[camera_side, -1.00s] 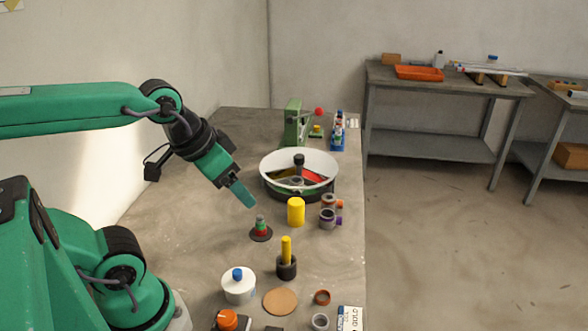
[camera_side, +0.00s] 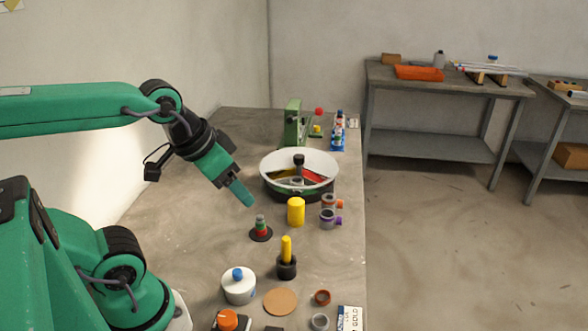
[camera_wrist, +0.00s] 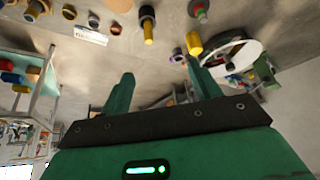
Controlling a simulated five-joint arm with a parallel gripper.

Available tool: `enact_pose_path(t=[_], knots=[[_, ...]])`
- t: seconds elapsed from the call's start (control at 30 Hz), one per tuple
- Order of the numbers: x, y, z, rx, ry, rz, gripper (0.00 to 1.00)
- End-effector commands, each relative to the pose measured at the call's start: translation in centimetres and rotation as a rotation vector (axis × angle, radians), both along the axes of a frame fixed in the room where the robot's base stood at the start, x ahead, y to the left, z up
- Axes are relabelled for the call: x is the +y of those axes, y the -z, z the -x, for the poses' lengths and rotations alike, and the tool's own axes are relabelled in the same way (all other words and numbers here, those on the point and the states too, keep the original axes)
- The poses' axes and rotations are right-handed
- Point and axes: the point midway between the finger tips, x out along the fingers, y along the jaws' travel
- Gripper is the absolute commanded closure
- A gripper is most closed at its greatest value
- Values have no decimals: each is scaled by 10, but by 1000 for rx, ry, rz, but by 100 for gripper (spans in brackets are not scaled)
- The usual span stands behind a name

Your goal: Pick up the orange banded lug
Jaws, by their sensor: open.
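The orange banded lug appears to be a grey cylinder (camera_side: 328,201) with an orange stub on its right side, near the right edge of the bench in the side view. A similar grey cylinder with a purple stub (camera_side: 328,219) stands just in front of it. My gripper (camera_side: 248,200) is in the air, left of both and apart from them, pointing down to the right. In the wrist view my gripper (camera_wrist: 162,85) is open and empty.
A yellow cylinder (camera_side: 296,212) stands just left of the two cylinders. A round white-rimmed bowl (camera_side: 331,161) with coloured sectors is behind them. A coloured stacked peg (camera_side: 261,228) is below my gripper. A yellow rod in a black holder (camera_side: 286,266) is in front.

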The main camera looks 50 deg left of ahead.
Motion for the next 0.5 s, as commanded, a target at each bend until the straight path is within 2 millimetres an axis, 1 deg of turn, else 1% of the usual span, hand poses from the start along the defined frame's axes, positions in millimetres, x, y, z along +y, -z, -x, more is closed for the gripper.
enact_pose_path(t=[0.17,0.27,0.37,0.5], knots=[[0,-1,-3,3,-14,6,38],[1,-4,-8,13,-41,20,38],[2,-7,-17,28,-92,42,38],[5,-13,-37,58,-195,89,38]])
